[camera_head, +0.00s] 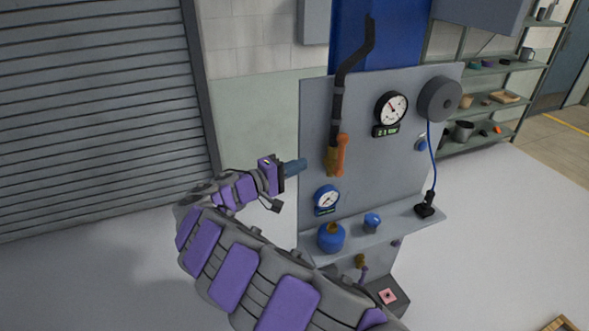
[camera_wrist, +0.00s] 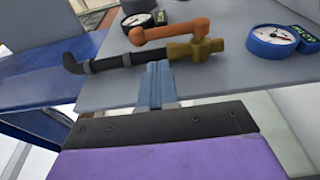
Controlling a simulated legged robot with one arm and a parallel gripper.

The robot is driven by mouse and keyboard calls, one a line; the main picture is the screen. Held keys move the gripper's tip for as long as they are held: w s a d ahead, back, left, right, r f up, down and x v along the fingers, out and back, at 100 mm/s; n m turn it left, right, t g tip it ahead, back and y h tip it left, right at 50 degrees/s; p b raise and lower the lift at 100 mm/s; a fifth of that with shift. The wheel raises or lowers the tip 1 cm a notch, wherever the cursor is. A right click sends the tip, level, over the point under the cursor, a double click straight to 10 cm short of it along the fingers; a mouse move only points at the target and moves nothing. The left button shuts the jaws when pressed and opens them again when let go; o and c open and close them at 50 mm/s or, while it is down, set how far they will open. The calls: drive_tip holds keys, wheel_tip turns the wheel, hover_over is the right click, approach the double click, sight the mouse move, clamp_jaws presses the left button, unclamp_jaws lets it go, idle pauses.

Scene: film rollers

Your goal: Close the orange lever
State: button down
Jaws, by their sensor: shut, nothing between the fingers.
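The orange lever (camera_head: 341,154) is on a brass valve (camera_head: 331,161) at the lower end of a black pipe (camera_head: 336,105), on a grey upright panel. The lever lies beside the pipe, roughly in line with it. In the wrist view the lever (camera_wrist: 170,31) runs left from the brass valve (camera_wrist: 186,51), along the black pipe (camera_wrist: 112,62). My gripper (camera_head: 301,166) is left of the valve in the head view. Its blue fingers (camera_wrist: 156,82) are shut and empty, with tips close to the pipe near the valve. I cannot tell whether they touch.
The panel (camera_head: 390,160) also bears a black gauge (camera_head: 391,108), a blue gauge (camera_head: 326,198) and a grey roller (camera_head: 439,99). A shelf (camera_head: 385,232) below holds a blue pot (camera_head: 331,237) and a blue knob (camera_head: 372,222). Free floor lies at the right.

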sight(341, 156)
drive_tip(key=b+x, duration=0.1)
drive_tip(key=x, duration=0.9)
drive_tip(key=shift+s+d, duration=0.1)
drive_tip(key=shift+d, duration=0.05)
